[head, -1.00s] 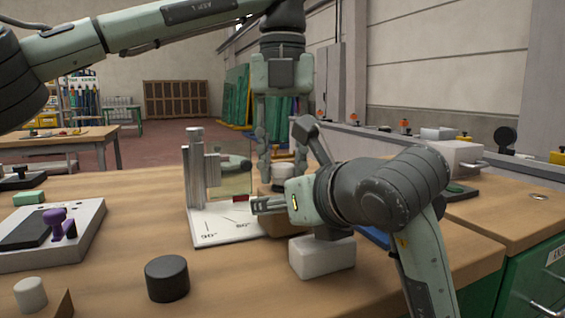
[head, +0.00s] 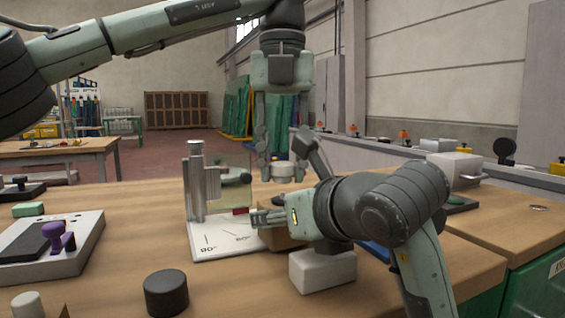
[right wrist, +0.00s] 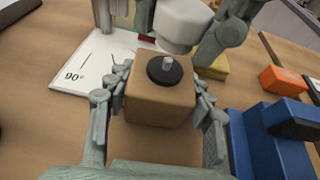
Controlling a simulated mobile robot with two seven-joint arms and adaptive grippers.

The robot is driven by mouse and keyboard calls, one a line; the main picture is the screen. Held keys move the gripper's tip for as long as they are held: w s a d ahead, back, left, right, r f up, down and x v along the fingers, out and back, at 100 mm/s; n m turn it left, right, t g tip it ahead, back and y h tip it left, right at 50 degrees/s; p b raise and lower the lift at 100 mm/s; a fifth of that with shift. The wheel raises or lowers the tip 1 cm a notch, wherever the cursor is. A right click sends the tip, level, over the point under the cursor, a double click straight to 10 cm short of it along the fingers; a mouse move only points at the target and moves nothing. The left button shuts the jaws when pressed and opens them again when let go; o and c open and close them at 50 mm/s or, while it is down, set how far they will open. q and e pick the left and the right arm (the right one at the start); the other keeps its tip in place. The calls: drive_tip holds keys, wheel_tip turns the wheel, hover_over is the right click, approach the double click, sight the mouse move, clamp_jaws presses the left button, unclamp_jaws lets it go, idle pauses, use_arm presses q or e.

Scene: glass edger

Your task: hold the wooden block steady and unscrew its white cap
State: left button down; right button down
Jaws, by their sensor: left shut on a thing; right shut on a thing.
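The wooden block (right wrist: 158,100) stands upright between the fingers of my right gripper (right wrist: 162,88), which is shut on its two sides. In the head view the block (head: 283,238) is largely hidden behind that gripper (head: 272,217). On its top is a black disc (right wrist: 160,76) with a small pale stud in the middle. The white cap (right wrist: 182,26) is above the block, apart from the disc. It also shows in the head view (head: 283,169). My left gripper (head: 280,160) reaches down from above and is shut on the cap.
Behind the block stands an angle gauge (head: 215,250) with a metal post and glass pane. A white box (head: 322,270), black cylinder (head: 166,293) and grey tray with a purple handle (head: 62,236) are nearby. Blue (right wrist: 270,145) and orange (right wrist: 283,80) objects lie right of the block.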

sight(283, 163)
use_arm(q)
drive_tip(key=shift+r, duration=2.05)
use_arm(e)
drive_tip(key=c, duration=0.5)
unclamp_jaws()
drive_tip(key=shift+c, duration=0.2)
